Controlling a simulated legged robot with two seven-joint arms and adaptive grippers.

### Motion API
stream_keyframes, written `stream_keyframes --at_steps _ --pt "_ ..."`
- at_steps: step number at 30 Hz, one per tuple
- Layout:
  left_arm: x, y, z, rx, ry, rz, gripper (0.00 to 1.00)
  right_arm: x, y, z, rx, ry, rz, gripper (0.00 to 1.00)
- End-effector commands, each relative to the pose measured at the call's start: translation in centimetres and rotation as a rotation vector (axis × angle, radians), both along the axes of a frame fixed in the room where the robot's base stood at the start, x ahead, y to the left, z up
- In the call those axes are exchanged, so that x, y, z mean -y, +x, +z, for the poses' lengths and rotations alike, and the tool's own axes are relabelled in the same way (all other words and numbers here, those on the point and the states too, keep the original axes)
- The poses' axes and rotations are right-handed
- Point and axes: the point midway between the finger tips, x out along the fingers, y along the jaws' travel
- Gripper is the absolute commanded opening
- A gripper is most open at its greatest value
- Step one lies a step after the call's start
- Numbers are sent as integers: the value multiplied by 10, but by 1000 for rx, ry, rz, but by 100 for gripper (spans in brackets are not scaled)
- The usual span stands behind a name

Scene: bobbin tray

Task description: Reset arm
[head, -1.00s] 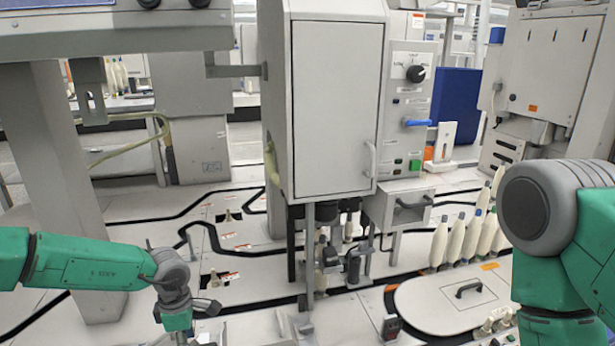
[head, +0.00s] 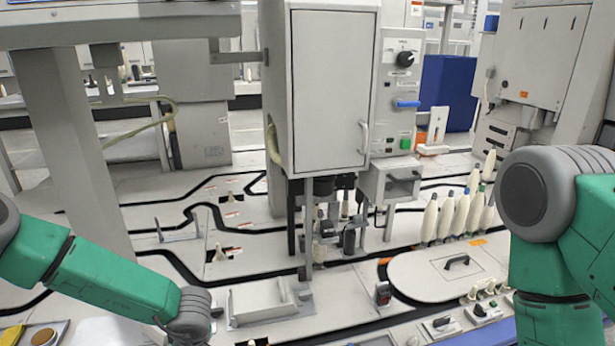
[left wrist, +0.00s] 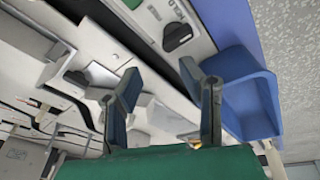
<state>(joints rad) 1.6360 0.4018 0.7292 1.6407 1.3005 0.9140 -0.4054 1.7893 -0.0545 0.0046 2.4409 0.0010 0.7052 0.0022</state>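My left gripper (left wrist: 162,80) shows in the left wrist view with its two dark fingers spread apart and nothing held between them. In the head view my green left arm comes in from the left and runs down to the bottom edge, so its gripper is out of that picture. My green right arm shows at the right edge of the head view, and its gripper is out of view. Several cream bobbins (head: 446,216) stand upright in a group at the right of the machine, apart from my visible right arm link.
A grey machine cabinet (head: 333,90) stands mid-scene above the pale deck with black guide tracks. A round-ended plate with a handle (head: 425,276) lies front right. A white bracket (head: 265,300) lies near my left arm. A blue bin (left wrist: 250,95) is beside the left gripper's right finger.

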Motion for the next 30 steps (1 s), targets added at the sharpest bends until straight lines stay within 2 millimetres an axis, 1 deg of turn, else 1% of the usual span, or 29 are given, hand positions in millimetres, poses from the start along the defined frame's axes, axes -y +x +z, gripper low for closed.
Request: stream_keyframes --at_steps 1,2,5,8,9,11,12,14,15,17,18,22,24,29,30 --pt "5 -11 -5 8 26 -82 34 0 0 0 0 0 0 40" --pt "7 -18 -8 15 41 -133 34 0 0 0 0 0 0 40" --pt "13 -47 -18 33 86 -331 34 0 0 0 0 0 0 40" --pt "17 -90 -27 33 116 -589 34 0 0 0 0 0 0 40" --pt "17 -110 -29 25 120 -699 34 0 0 0 0 0 0 40" --pt "14 -141 -30 3 114 -849 34 0 0 0 0 0 0 40" --pt "11 -161 -30 -16 106 -934 34 0 0 0 0 0 0 40" --pt "5 -189 -27 -50 87 -1048 34 0 0 0 0 0 0 40" --pt "-1 -208 -24 -77 73 -1114 34 0 0 0 0 0 0 40" --pt "-9 -234 -18 -121 49 -1202 34 0 0 0 0 0 0 40" --pt "-15 -251 -13 -150 33 -1254 34 0 0 0 0 0 0 40" --pt "-35 -302 7 -254 -28 -1392 34 0 0 0 0 0 0 40" --pt "-32 -296 27 -238 -27 -1382 34 0 -1 23 -2 0 0 40" --pt "-31 -296 63 -237 -26 -1381 34 0 1 60 1 0 0 40" --pt "-31 -295 72 -237 -26 -1380 34 0 1 69 1 0 0 40"
